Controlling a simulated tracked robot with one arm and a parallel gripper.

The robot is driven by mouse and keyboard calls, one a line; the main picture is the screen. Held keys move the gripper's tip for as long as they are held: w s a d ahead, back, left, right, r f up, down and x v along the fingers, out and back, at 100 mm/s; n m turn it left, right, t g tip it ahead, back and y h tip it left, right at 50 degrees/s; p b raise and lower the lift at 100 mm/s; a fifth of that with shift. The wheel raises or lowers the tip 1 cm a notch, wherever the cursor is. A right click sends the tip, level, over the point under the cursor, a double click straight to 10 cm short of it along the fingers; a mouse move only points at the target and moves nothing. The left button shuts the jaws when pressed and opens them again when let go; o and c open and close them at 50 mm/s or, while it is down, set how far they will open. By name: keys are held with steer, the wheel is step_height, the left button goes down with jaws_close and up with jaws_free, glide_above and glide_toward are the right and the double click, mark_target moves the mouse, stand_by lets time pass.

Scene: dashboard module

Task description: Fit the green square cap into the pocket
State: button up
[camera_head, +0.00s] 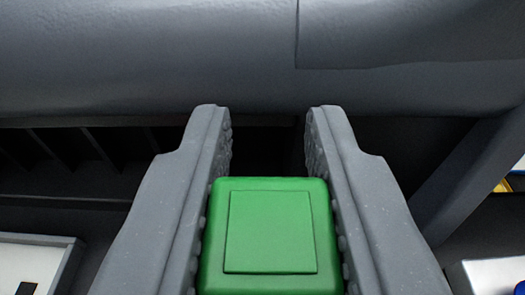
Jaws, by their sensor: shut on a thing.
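My gripper (268,125) is in the lower middle of the view, its two grey fingers pointing up the picture. It is shut on the green square cap (270,232), which sits between the ridged inner faces of the fingers. The cap's front face with its raised or inset square panel is toward the camera. The fingertips reach past the cap toward a dark recess (266,158) below a grey padded surface. I cannot tell whether this recess is the pocket.
A large grey rounded dashboard surface (150,62) spans the top, with a seam at right. Dark slats (60,150) lie at left. A grey strut (470,175) slopes at right. White panels show at lower left (35,262) and lower right (495,274).

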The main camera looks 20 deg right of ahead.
mark_target(263, 260)
steer(key=shift+a+f+b, duration=0.1)
steer(key=shift+f+b, duration=1.15)
steer(key=shift+f, duration=1.6)
steer(key=shift+s+p, duration=0.1)
steer(key=shift+p, duration=0.7)
steer(key=shift+f+b, duration=0.6)
steer(key=shift+f, duration=0.8)
steer(key=o, duration=1)
steer(key=shift+s, duration=0.1)
steer(key=b+v, duration=0.1)
steer(key=v, duration=1.2)
steer(key=shift+s, duration=0.25)
steer(key=shift+a, duration=0.1)
